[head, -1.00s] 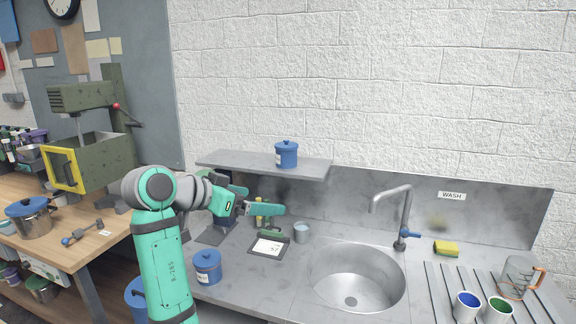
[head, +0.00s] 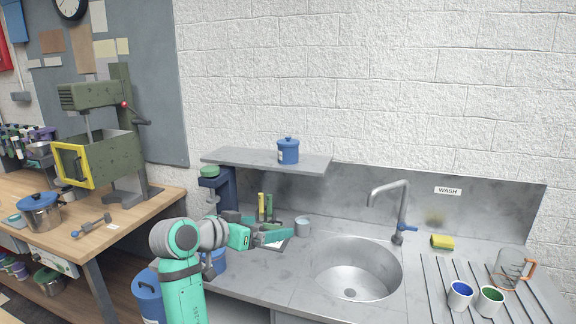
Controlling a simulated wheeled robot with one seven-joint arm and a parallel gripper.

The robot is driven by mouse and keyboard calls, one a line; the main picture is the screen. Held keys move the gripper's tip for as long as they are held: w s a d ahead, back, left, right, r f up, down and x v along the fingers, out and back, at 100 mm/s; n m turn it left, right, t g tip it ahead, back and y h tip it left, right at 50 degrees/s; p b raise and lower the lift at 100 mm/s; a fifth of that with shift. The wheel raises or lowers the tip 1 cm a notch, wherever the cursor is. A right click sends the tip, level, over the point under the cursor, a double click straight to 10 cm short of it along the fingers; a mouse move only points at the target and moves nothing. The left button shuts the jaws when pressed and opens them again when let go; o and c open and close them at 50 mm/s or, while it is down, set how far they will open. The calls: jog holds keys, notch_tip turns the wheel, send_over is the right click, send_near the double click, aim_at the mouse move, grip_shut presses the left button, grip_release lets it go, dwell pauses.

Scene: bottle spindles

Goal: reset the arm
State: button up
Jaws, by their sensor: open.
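My arm (head: 182,262) is teal and grey and rises at the lower left of the head view. My gripper (head: 262,229) is open and empty, its fingers pointing right above the left part of the steel counter (head: 290,268). It partly hides a small scale or tray behind it. A blue lidded canister (head: 213,263) on the counter is partly hidden by my arm.
A sink (head: 355,272) with a tap (head: 398,212) lies to the right. A blue canister (head: 288,151) stands on a wall shelf (head: 235,158). A dark blue stand (head: 217,186) is under the shelf's left end. Two cups (head: 460,296) and a glass jug (head: 510,268) stand at the far right.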

jog(key=s+d+f+n+t+y, duration=0.1)
jog(key=s+d+f+n, duration=0.15)
jog(key=f, duration=1.05)
jog(key=s+d+f+n+t+y, duration=0.1)
jog(key=s+f+n+y, duration=0.15)
jog(key=f, duration=0.95)
jog(key=s+d+f+n+t+y, duration=0.1)
jog(key=s+f+n+y, duration=0.3)
jog(key=s+f, duration=1.45)
jog(key=s+r+m+t+y, duration=0.1)
jog(key=s+r+y, duration=0.15)
jog(key=s, duration=1.95)
jog(key=s+d+r+m+h, duration=0.1)
jog(key=s+r, duration=0.6)
jog(key=s, duration=0.2)
jog(key=shift+s+d+m+t, duration=0.15)
jog(key=shift+d+m+t, duration=0.15)
jog(key=shift+d+t, duration=0.1)
jog(key=shift+r, duration=0.1)
